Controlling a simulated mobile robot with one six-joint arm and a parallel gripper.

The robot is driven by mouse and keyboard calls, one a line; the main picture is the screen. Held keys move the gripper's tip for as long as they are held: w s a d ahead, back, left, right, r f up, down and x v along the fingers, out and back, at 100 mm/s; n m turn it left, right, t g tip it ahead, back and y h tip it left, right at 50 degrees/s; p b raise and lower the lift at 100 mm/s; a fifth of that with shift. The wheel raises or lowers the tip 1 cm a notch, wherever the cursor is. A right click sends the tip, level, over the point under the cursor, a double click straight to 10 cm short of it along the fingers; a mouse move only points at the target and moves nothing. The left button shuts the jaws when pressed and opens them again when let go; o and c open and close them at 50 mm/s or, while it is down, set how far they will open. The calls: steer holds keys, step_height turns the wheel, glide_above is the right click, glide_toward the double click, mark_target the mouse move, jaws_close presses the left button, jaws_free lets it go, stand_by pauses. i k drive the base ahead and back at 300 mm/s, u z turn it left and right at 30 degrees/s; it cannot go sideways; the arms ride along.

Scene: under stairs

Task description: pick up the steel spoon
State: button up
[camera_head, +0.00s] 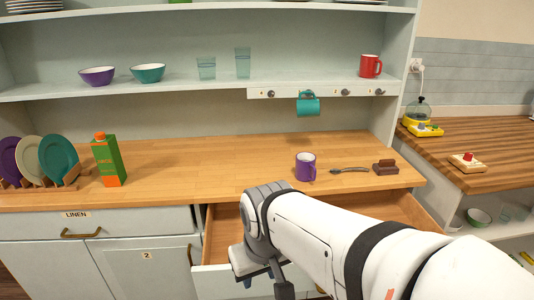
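The steel spoon (349,169) lies on the wooden counter, between a purple mug (306,167) on its left and a small brown block-like rest (386,168) on its right. Its right end is close to the brown rest; I cannot tell whether they touch. My gripper (264,281) is low at the counter's front, over the open drawer, in front of and to the left of the spoon. It points downward and is apart from the spoon. Its fingertips are small and partly hidden, so I cannot tell whether it is open.
An open drawer (221,236) sticks out below the counter (220,160). A green and orange carton (108,160) and a plate rack (68,184) stand at left. A teal mug (308,104) hangs from a hook rail above. The counter's middle is clear.

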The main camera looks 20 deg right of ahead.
mark_target(334, 171)
steer(key=u, duration=0.25)
steer(key=k, duration=1.35)
steer(key=z, duration=1.3)
steer(key=i, duration=2.15)
steer(key=z, duration=0.05)
